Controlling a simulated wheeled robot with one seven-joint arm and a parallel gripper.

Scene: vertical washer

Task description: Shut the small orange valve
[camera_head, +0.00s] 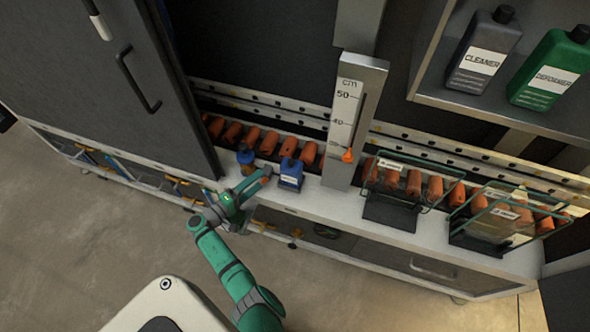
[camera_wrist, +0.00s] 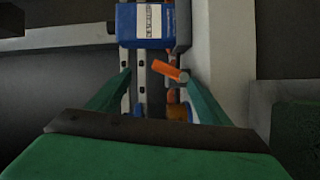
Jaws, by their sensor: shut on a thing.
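The small orange valve handle (camera_wrist: 170,70) shows in the wrist view between the tips of my gripper (camera_wrist: 158,78), just below a blue container. It lies tilted, and the right green finger touches its right end. The left finger stands apart from it in this view. In the head view my gripper (camera_head: 250,186) is at the white ledge, beside the blue container, with a small orange piece at its tip. The valve's body is mostly hidden there.
The blue container (camera_head: 290,175) stands close to my gripper. An amber bottle with a blue cap (camera_head: 246,156) is behind. A dark cabinet door (camera_head: 110,70) rises at the left. A level gauge (camera_head: 350,120) and wire racks (camera_head: 400,195) stand to the right. The floor in front is clear.

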